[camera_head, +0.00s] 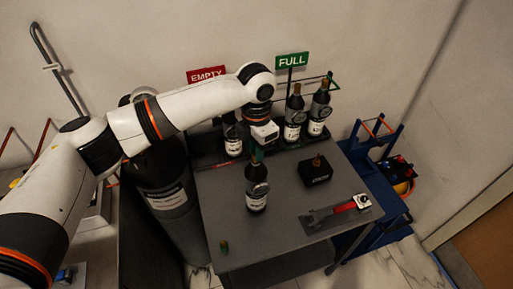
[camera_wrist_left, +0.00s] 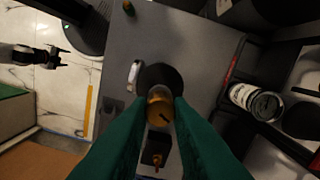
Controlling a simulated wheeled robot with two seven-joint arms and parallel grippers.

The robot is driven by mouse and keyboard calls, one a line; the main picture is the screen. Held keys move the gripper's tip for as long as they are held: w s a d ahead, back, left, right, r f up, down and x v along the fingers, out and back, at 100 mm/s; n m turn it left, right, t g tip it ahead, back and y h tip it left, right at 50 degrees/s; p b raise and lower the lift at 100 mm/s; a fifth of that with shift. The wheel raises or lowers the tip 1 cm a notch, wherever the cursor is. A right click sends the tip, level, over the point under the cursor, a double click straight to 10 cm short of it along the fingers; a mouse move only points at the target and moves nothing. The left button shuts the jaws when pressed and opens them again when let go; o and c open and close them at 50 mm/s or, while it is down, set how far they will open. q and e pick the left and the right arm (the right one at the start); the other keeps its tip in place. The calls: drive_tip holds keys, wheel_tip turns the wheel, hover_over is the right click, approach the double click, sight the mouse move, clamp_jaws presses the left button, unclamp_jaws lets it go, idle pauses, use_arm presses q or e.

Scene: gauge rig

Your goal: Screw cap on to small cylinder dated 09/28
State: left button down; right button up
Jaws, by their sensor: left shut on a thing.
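A small dark cylinder (camera_head: 257,196) with a white label stands upright on the grey table; its date is too small to read. My left gripper (camera_head: 257,156) points down over its top. In the left wrist view, its green fingers (camera_wrist_left: 160,118) are shut on the cylinder's amber top piece (camera_wrist_left: 158,108); whether this is a separate cap is unclear. A small green-and-brown cap-like piece (camera_head: 224,246) sits at the table's near left corner. My right gripper (camera_wrist_left: 50,57) shows small at the left of the left wrist view, away from the cylinder; its jaw state is unclear.
Other cylinders (camera_head: 293,118) stand in a rack under FULL (camera_head: 292,60) and EMPTY (camera_head: 206,74) signs. A black block (camera_head: 314,174) with a brass piece and a red-handled wrench (camera_head: 340,208) lie right of the cylinder. A large dark tank (camera_head: 170,195) stands left of the table (camera_head: 290,246).

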use_arm(q)
drive_tip(key=c, duration=1.5)
unclamp_jaws()
drive_tip(key=shift+a+f, duration=0.1)
drive_tip(key=shift+r+n+p, duration=0.25)
drive_tip(key=shift+n+p, duration=0.45)
drive_tip(key=shift+p, duration=0.25)
drive_tip(key=shift+n+p, duration=1)
drive_tip(key=shift+n, duration=0.1)
drive_tip(key=shift+f+n+p, duration=0.15)
drive_tip(key=shift+n+p, duration=0.2)
drive_tip(key=shift+n, duration=0.25)
drive_tip(key=n+p, duration=0.2)
drive_tip(key=shift+n, duration=0.3)
drive_tip(key=shift+n+p, duration=0.95)
drive_tip(key=shift+n, duration=0.15)
drive_tip(key=shift+n+p, duration=0.95)
drive_tip(key=shift+n, duration=0.05)
drive_tip(key=n+p, duration=0.1)
drive_tip(key=n, duration=0.2)
drive_tip(key=shift+p, duration=0.35)
